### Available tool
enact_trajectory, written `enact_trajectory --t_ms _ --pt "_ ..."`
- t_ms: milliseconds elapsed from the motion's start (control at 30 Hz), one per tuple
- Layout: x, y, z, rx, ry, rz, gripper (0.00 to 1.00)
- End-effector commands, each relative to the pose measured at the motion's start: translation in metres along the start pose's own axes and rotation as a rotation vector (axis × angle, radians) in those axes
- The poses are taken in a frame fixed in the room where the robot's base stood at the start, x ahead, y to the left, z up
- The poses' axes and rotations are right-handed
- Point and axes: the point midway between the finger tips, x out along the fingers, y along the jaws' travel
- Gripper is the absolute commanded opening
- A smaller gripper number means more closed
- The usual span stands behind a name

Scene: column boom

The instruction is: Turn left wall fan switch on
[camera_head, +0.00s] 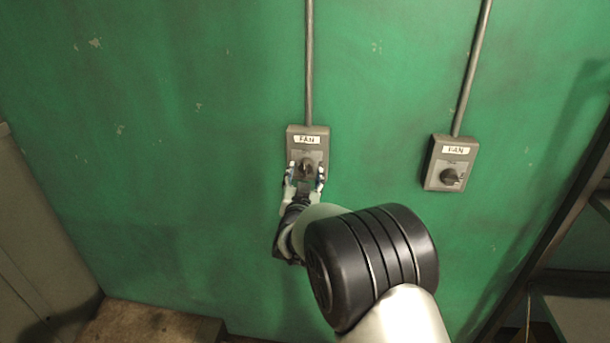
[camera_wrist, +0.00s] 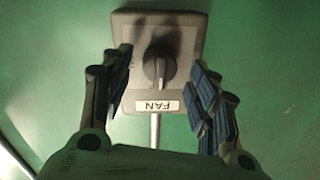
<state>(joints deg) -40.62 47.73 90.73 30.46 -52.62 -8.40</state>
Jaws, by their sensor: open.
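The left wall fan switch (camera_head: 308,140) is a grey box with a white FAN label on the green wall. Its dark rotary knob (camera_head: 307,166) sits below the label. In the wrist view the switch box (camera_wrist: 188,35) appears upside down, with its knob (camera_wrist: 159,68) near the middle. My gripper (camera_head: 305,172) is open in front of the left switch. Its blue-padded fingers (camera_wrist: 165,85) stand on either side of the knob, with a gap on both sides. Whether the fingertips touch the box I cannot tell.
A second FAN switch (camera_head: 450,163) with a dark knob is on the wall to the right. Conduits (camera_head: 309,60) run up from both boxes. A dark metal frame (camera_head: 560,220) stands at far right, and a grey cabinet (camera_head: 35,240) at far left. The wall between the switches is clear.

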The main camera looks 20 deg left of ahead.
Motion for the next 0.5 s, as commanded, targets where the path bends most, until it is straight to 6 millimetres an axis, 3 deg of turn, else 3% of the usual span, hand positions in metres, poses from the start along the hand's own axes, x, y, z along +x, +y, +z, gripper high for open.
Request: enact_trajectory --t_ms 200,500 --pt "0.016 0.0 0.0 0.0 0.001 0.0 0.55" --pt "0.018 0.0 0.0 0.0 0.0 0.0 0.55"
